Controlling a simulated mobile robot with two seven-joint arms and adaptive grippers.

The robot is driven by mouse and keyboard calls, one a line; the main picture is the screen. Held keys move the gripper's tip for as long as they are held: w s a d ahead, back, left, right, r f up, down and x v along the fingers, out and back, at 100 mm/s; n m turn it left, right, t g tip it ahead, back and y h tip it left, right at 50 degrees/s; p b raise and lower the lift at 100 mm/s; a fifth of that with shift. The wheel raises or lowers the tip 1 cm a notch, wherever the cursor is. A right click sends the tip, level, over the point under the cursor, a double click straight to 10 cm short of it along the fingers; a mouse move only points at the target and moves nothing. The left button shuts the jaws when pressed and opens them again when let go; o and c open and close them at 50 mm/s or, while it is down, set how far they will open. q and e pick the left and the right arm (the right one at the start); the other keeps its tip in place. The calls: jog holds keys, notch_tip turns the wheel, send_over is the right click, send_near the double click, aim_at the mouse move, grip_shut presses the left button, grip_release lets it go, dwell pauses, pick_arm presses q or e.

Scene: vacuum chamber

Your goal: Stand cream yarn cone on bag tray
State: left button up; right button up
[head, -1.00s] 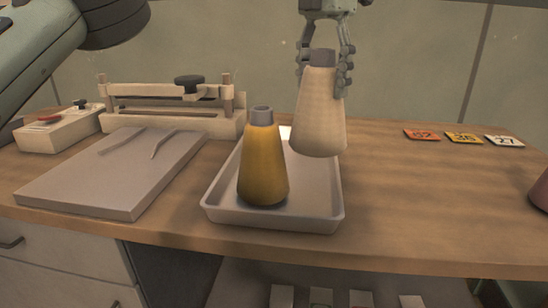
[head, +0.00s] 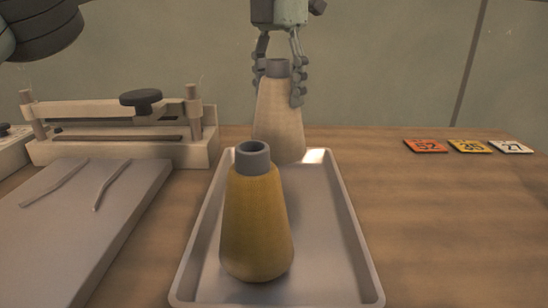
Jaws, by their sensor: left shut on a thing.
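The cream yarn cone (head: 279,122) has a grey top and hangs upright in my left gripper (head: 280,86), which is shut on it near the top. The cone is over or just behind the far end of the grey tray (head: 359,238); I cannot tell whether its base touches anything. A mustard yarn cone (head: 256,225) with a grey top stands upright in the near left part of the tray and partly overlaps the cream cone's lower edge in the view. My right gripper is not in view.
A grey board (head: 92,215) with two thin rods lies left of the tray. A sealer-like device (head: 130,145) stands behind it. Number tags, an orange one (head: 426,146), a yellow one (head: 470,146) and a white one (head: 512,147), lie at the back right.

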aim_at(278, 125)
pick_arm(q)
notch_tip(278, 125, down, 3)
jog(key=shift+s+r, duration=0.1)
jog(key=shift+r, duration=0.05)
jog(key=shift+f, duration=2.05)
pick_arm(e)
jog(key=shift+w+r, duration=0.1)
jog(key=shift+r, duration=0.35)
pick_arm(q)
jog(key=shift+f, duration=0.2)
jog(key=o, duration=1.9)
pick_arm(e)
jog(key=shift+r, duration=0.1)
pick_arm(q)
jog(key=shift+r, duration=0.1)
